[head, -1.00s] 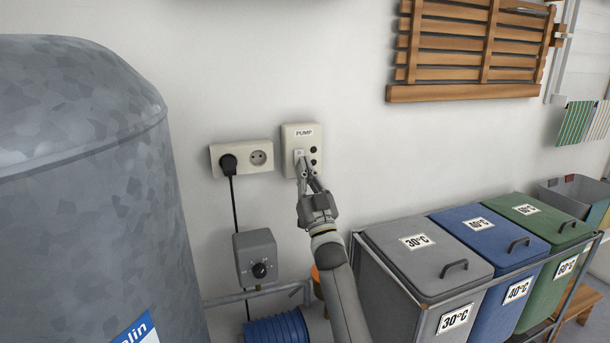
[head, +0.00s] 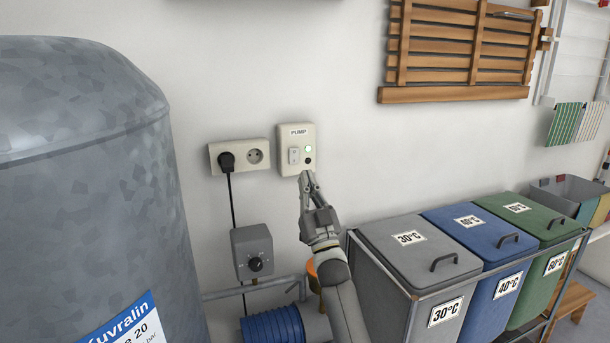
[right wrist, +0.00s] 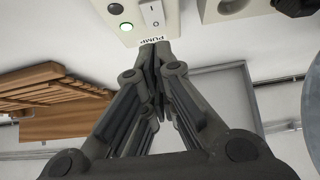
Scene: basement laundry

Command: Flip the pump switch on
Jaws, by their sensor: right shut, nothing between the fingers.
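The pump switch box (head: 284,164) is a cream plate on the white wall, labelled PUMP. Its white rocker switch (head: 293,156) is uncovered on the left side. In the right wrist view the rocker (right wrist: 153,14) shows its I and O marks. The lower indicator (head: 308,161) is dark. My right gripper (head: 306,177) is shut and empty, its tips just below the rocker in the head view. My left gripper is not in view.
A double socket (head: 254,157) with a black plug is left of the box, above a grey control box (head: 252,250). A large grey tank (head: 90,190) fills the left. Lidded laundry bins (head: 420,258) stand at the lower right. The wall above the switch box is clear.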

